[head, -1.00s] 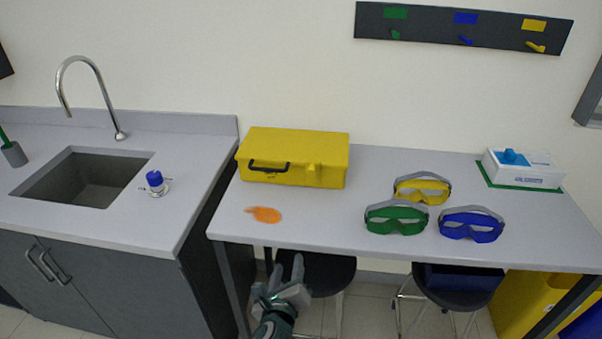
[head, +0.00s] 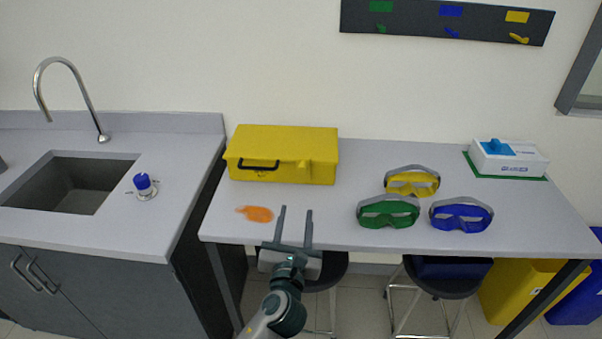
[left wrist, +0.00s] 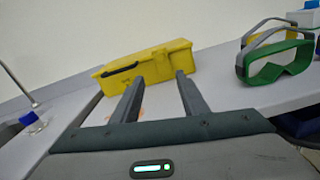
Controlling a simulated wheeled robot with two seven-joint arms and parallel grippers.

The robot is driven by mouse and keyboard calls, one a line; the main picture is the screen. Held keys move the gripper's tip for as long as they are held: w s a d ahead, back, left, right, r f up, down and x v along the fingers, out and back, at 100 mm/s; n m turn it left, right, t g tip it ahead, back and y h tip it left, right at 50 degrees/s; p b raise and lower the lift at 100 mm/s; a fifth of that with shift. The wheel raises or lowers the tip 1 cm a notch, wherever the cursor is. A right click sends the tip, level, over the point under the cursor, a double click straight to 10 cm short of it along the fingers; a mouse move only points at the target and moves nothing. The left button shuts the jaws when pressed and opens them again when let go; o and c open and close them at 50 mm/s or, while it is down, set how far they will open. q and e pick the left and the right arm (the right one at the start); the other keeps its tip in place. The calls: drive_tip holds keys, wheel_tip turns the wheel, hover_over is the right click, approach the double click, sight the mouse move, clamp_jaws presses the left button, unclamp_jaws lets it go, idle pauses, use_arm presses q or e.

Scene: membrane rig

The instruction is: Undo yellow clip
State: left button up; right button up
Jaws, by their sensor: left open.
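A closed yellow case (head: 283,142) with a black handle (head: 258,164) stands at the left back of the table. A yellow clip (head: 304,165) sits on its front face, right of the handle. The case also shows in the left wrist view (left wrist: 148,68), beyond my fingers, with the clip (left wrist: 162,66) on its front. My left gripper (head: 295,212) is open and empty at the table's front edge, short of the case and apart from it. It also shows in the left wrist view (left wrist: 157,84). My right gripper is in neither current view.
An orange spill (head: 256,213) lies before the case. Yellow (head: 412,188), green (head: 388,220) and blue goggles (head: 461,222) lie to the right. A white box (head: 508,158) stands at the back right. A sink (head: 75,183) is at the left. Stools stand under the table.

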sight(302, 171)
use_arm(q)
drive_tip(key=w+p, duration=0.1)
drive_tip(key=w, duration=1.6)
drive_tip(key=shift+w+d+p, duration=0.1)
drive_tip(key=shift+w+p, duration=0.1)
drive_tip(key=shift+p, duration=0.15)
clamp_jaws()
